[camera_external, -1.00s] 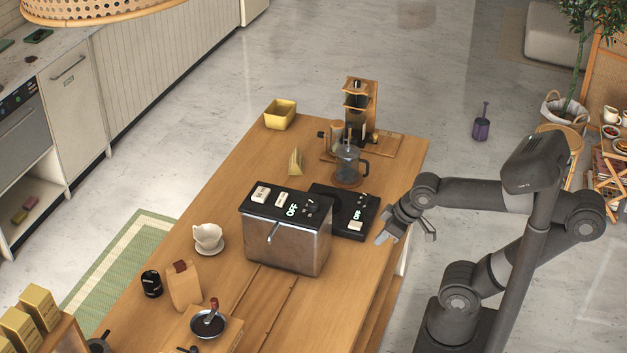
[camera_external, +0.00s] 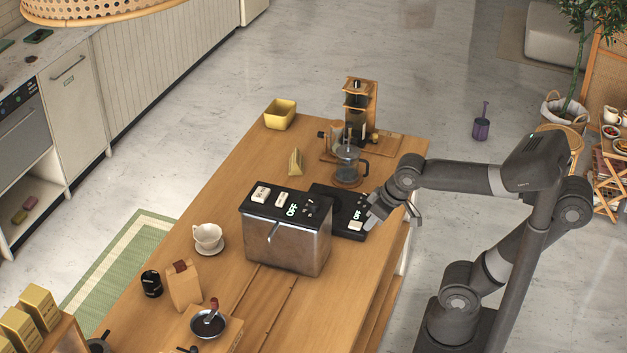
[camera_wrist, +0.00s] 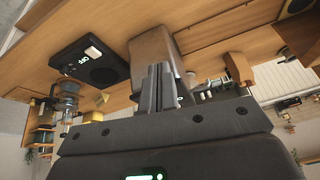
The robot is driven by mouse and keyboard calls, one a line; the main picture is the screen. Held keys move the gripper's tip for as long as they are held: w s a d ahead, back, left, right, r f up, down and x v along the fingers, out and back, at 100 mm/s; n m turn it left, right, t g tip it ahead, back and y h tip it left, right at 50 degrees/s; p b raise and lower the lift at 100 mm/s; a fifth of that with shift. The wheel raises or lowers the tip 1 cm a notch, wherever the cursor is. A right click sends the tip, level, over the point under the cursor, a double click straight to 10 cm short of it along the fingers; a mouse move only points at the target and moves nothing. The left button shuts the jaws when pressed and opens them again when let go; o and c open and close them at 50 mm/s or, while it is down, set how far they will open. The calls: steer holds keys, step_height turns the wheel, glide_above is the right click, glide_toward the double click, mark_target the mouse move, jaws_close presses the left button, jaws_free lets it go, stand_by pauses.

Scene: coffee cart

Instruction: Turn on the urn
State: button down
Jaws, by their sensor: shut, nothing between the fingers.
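The urn (camera_external: 285,248) is a steel box with a black top and a front tap, standing on the wooden cart. Its top has two white switches (camera_external: 261,194) and a lit display (camera_external: 292,210) reading OFF. Its metal side also shows in the wrist view (camera_wrist: 150,47). Behind it lies a flat black device (camera_external: 326,192) with its own OFF display and a white switch (camera_external: 356,226); this device also shows in the wrist view (camera_wrist: 95,72). My gripper (camera_external: 371,222) is near that device's right edge, right of the urn. In the wrist view its fingers (camera_wrist: 160,72) are together and empty.
A glass press (camera_external: 348,166) and a wooden brewing stand (camera_external: 359,105) stand behind the black device. A white cup on a saucer (camera_external: 208,238) and a paper bag (camera_external: 184,286) stand left of the urn. The cart's middle left is fairly clear.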

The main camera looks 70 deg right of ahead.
steer(key=w+d+r+m+g, duration=0.2)
steer(key=w+r+m, duration=0.6)
steer(key=w, duration=0.5)
step_height(320, 180, up, 4)
steer(key=m+g+h, duration=0.2)
steer(key=m+g, duration=0.1)
steer(key=m, duration=0.5)
glide_above(284, 195)
steer(key=a, duration=0.3)
steer(key=shift+d, duration=0.1)
steer(key=f, duration=0.4)
steer(key=d+f, duration=0.1)
steer(key=f, duration=0.4)
steer(key=d+f, duration=0.1)
steer(key=f, duration=0.4)
steer(key=shift+d, duration=0.1)
